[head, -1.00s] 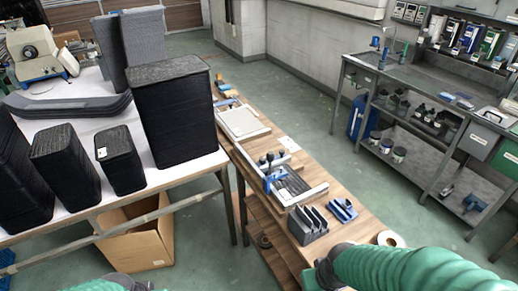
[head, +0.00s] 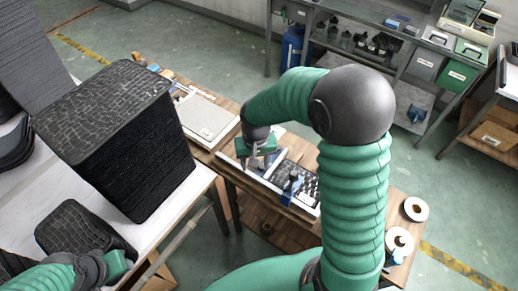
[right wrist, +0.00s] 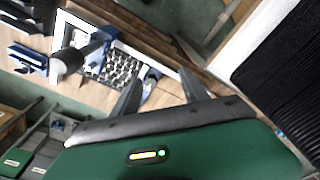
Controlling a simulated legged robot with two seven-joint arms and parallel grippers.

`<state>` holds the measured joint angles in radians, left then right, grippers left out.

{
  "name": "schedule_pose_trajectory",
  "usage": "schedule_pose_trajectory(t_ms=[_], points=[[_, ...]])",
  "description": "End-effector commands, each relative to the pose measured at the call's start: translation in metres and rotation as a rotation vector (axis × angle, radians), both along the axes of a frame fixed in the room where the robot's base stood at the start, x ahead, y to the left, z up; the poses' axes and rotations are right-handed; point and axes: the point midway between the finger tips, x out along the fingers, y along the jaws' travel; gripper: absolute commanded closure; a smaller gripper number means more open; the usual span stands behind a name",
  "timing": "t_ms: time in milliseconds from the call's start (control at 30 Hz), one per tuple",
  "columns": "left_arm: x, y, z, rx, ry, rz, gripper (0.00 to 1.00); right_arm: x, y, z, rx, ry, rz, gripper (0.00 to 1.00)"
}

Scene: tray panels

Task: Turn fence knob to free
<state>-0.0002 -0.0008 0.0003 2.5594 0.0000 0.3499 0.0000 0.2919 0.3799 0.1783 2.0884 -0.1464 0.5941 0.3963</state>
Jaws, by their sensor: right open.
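A fixture with a light fence rail (head: 302,205) and a dark patterned plate (head: 300,178) lies on the wooden bench. A blue clamp-like part (head: 291,188) stands on it. I cannot tell which is the fence knob. My right gripper (head: 256,164) is open above the fixture's left part; its spread fingers (right wrist: 160,70) hold nothing. My left gripper (head: 118,266) is at the lower left by the black stacks, its fingertips unclear.
Tall black stacks (head: 120,140) stand on the white table (head: 185,200) to the left. A flat pale tray (head: 205,118) lies on the bench beyond the fixture. My right arm hides part of the bench.

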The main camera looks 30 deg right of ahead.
Motion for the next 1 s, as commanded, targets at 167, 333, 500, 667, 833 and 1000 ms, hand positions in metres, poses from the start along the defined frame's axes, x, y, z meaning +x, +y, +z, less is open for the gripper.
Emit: schedule_pose_trajectory(t_ms=[167,333,500,667,833,1000], points=[[0.000,0.000,0.071,0.000,0.001,0.000,0.64,0.047,-0.050,0.044,0.037,0.069,-0.306,0.48],[0.000,0.000,0.072,0.000,0.002,0.000,0.64,0.056,-0.060,0.029,0.042,0.083,-0.383,0.48],[0.000,0.000,0.077,0.000,0.002,0.000,0.64,0.057,-0.058,-0.008,0.041,0.087,-0.381,0.48],[0.000,0.001,0.084,0.000,0.002,0.000,0.64,0.056,-0.058,-0.050,0.041,0.084,-0.379,0.48],[0.000,0.001,0.091,0.000,0.002,0.001,0.64,0.056,-0.059,-0.093,0.042,0.081,-0.380,0.48],[0.000,0.001,0.095,0.000,0.001,0.000,0.64,0.056,-0.059,-0.122,0.041,0.078,-0.379,0.48]])
